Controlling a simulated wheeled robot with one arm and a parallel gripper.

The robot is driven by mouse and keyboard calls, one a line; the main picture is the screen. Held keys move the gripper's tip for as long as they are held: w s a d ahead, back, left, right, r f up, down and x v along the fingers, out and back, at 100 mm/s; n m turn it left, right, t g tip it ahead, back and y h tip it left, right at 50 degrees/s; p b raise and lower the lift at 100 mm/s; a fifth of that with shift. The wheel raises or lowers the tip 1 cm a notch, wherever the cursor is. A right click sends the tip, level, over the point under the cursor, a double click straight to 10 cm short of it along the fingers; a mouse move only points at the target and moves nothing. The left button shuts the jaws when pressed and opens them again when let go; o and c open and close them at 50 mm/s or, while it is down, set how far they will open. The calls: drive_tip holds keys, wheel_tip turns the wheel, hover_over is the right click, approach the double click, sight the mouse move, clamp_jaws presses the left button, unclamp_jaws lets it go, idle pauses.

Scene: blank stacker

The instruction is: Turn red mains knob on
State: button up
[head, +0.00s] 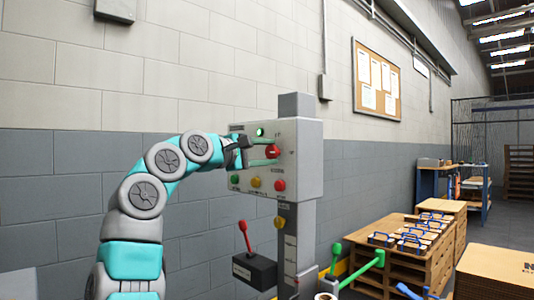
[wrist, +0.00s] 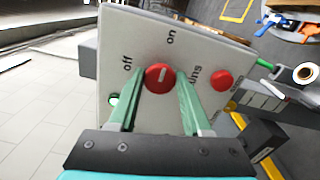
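The red mains knob (head: 272,152) sits on the face of a grey control box (head: 308,160) on a post. In the wrist view the red knob (wrist: 160,77) has a short white mark, with "off" printed to its left and "on" above it. The mark's exact direction is hard to tell. My gripper (head: 262,152) is at the panel. In the wrist view my gripper (wrist: 160,85) has its two green fingers apart, one on each side of the knob. I cannot tell whether the fingertips touch it.
A red button (wrist: 222,80) lies close beside the right finger in the wrist view. Green (head: 235,179) and yellow (head: 256,182) buttons are below the knob. A red lever (head: 243,232) and green handle (head: 365,265) stand lower. Wooden crates (head: 400,265) are at right.

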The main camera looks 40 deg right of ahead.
drive_tip(key=o, duration=0.5)
drive_tip(key=shift+c, duration=0.2)
drive_tip(key=a, duration=0.7)
drive_tip(key=shift+s+a+b, duration=0.3)
drive_tip(key=shift+a+b, duration=0.05)
drive_tip(key=shift+b, duration=0.1)
